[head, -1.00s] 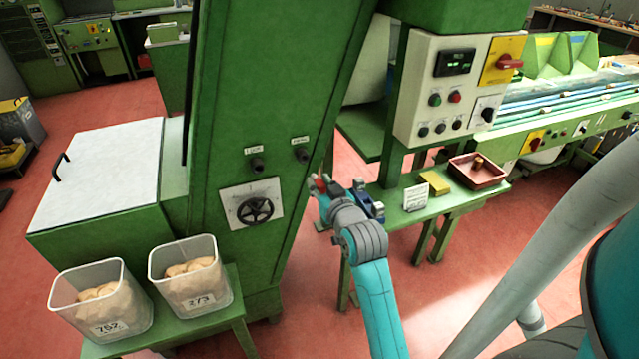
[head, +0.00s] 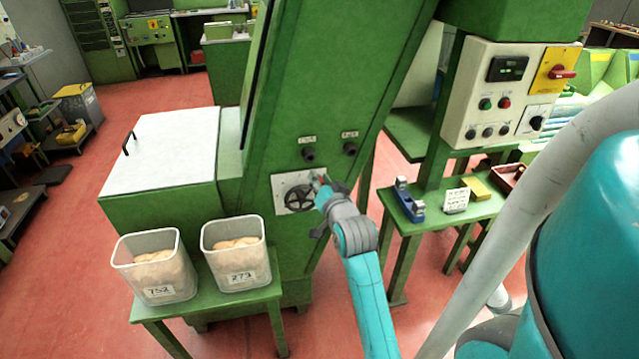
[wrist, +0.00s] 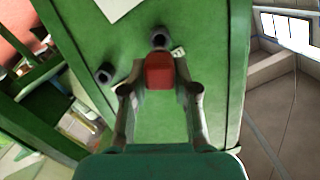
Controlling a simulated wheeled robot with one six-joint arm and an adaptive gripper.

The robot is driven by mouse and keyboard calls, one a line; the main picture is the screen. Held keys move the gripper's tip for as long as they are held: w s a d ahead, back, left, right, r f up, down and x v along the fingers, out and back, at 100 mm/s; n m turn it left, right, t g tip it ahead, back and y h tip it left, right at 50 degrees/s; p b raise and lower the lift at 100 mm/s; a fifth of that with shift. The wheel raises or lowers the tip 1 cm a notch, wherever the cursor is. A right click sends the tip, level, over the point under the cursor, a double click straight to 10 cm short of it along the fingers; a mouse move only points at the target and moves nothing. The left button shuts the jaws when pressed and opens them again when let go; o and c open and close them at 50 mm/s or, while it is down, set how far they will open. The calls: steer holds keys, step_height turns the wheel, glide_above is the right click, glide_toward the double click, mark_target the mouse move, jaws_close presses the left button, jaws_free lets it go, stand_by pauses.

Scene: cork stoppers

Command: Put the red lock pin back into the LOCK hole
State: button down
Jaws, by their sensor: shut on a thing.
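My gripper (wrist: 159,88) is shut on the red lock pin (wrist: 160,71), whose red block sits between both fingers in the wrist view. In the head view my gripper (head: 322,184) is in front of the green machine, at the right edge of the handwheel plate. Two dark round sockets are on the machine face, a left one (head: 308,154) and a right one (head: 350,149), each under a small label too blurred to read surely. The wrist view shows one socket (wrist: 160,37) just beyond the pin and another (wrist: 105,73) to the left. The pin's shaft is hidden; I see it in neither socket.
The white plate with a black handwheel (head: 298,198) is below the sockets. Two clear bins of corks, 752 (head: 157,267) and 273 (head: 237,255), stand on a green stand. A green bench (head: 420,224) at right holds a blue holder (head: 409,200), a card and a yellow block.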

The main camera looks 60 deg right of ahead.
steer(key=shift+d+r+x, duration=0.1)
steer(key=shift+r+x, duration=0.05)
steer(key=shift+x, duration=1.15)
steer(key=shift+d+r+x, duration=0.1)
steer(key=shift+r+x, duration=0.05)
steer(key=shift+x, duration=1.15)
steer(key=shift+d+x, duration=0.2)
steer(key=shift+x, duration=1.4)
stand_by(1.1)
steer(key=c, duration=0.8)
jaws_free()
steer(key=shift+s+r, duration=0.15)
steer(key=shift+r, duration=0.05)
steer(key=v, duration=1.2)
steer(key=shift+r, duration=0.1)
